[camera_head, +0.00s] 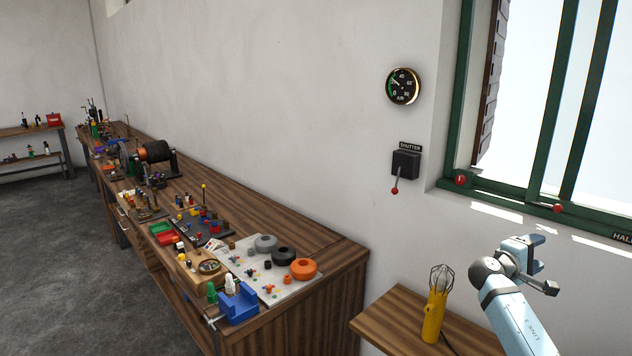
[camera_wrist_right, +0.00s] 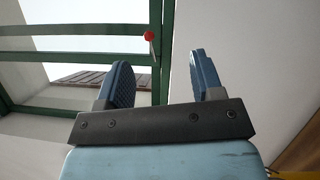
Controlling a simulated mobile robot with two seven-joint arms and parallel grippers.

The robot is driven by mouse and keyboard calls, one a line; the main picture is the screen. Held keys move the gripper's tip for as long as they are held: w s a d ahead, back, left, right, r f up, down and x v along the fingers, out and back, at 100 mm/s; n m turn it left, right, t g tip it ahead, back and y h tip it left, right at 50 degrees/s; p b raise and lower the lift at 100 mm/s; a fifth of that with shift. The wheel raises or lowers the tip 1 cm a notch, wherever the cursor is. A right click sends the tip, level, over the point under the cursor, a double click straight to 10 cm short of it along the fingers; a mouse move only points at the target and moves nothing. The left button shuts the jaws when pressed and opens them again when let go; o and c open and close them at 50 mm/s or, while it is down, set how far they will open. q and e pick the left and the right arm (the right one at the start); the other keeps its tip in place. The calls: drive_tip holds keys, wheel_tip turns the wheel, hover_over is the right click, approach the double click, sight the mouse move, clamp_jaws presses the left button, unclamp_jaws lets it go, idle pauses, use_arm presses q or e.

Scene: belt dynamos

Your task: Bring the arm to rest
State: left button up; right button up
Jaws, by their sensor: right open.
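My right gripper (camera_head: 540,262) is raised at the lower right of the head view, in front of the wall below the green window frame. In the right wrist view its two blue fingers (camera_wrist_right: 158,85) stand apart with nothing between them. My pale blue right arm (camera_head: 515,318) comes up from the bottom edge. The left gripper is not in view.
A wooden bench (camera_head: 318,246) with many small parts runs along the wall at left. A yellow caged lamp (camera_head: 434,312) stands on a small wooden table (camera_head: 395,318) just left of my right arm. A shutter lever (camera_head: 396,186) and a gauge (camera_head: 403,87) are on the wall.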

drive_tip(key=w+a+f+t+y, duration=0.4)
drive_tip(key=w+a+t+y, duration=0.2)
drive_tip(key=w+t+y, duration=0.25)
drive_tip(key=w+a+r+m+t+y, duration=0.1)
drive_tip(key=w+a+m+t+y, duration=0.2)
drive_tip(key=a+y, duration=0.55)
drive_tip(key=s+a+f+n+g+y, duration=0.1)
drive_tip(key=s+a+f, duration=0.6)
drive_tip(key=s+f, duration=0.4)
drive_tip(key=s+a+f+n+g+y, duration=0.1)
drive_tip(key=s+a+f, duration=0.6)
drive_tip(key=s+f, duration=0.4)
drive_tip(key=s+a+f+g, duration=0.1)
drive_tip(key=s+a+f, duration=0.1)
drive_tip(key=s, duration=0.7)
drive_tip(key=s+a+f+g+y, duration=0.1)
drive_tip(key=s+a+f, duration=0.2)
drive_tip(key=s, duration=0.6)
drive_tip(key=s+a+f+m+g+y, duration=0.1)
drive_tip(key=s+a+f, duration=0.2)
drive_tip(key=s, duration=0.6)
drive_tip(key=shift+a, duration=1.2)
